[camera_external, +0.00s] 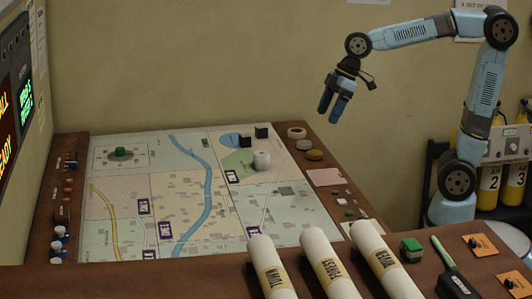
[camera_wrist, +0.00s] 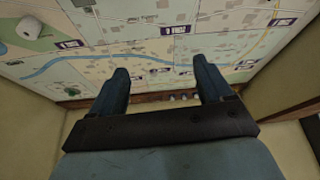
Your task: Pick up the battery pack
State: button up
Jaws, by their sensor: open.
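My gripper (camera_external: 331,112) hangs in the air beyond the right side of the console, fingers pointing down, open and empty. In the wrist view its two blue fingers (camera_wrist: 161,68) are apart with only the map behind them. No item is clearly marked as the battery pack. A small green block with a pale band (camera_external: 411,249) on the front right ledge may be it; it lies well below my gripper and towards the front. The block does not show in the wrist view.
Rolled maps (camera_external: 328,262) lie left of the green block.

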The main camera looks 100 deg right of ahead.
jog(key=w+d+f+t, duration=0.1)
jog(key=w+d+f, duration=0.3)
jog(key=d, duration=0.6)
jog(key=w+d+f+y, duration=0.1)
jog(key=w+d, duration=0.5)
jog(key=d, duration=0.4)
jog(key=w+d+f+t, duration=0.1)
jog(key=w+d+f, duration=0.25)
jog(key=d, duration=0.65)
jog(key=m+t+h, duration=0.1)
jog(key=t, duration=0.3)
send_near(246, 135)
jog(key=x, duration=0.7)
jog(key=shift+w+a+r, duration=0.3)
jog(key=shift+w+r, duration=0.05)
jog(key=shift+s+f+x, duration=0.1)
jog(key=shift+f+x, duration=0.05)
jog(key=shift+x, duration=0.7)
jog(key=shift+s+f+x, duration=0.1)
jog(key=shift+f+x, duration=0.05)
jog(key=shift+x, duration=0.75)
jog(key=shift+s+f+x, duration=0.1)
jog(key=shift+f+x, duration=0.05)
jog(key=shift+x, duration=0.7)
jog(key=shift+d, duration=0.15)
jog(key=shift+c, duration=0.3)
jog(key=c, duration=1.1)
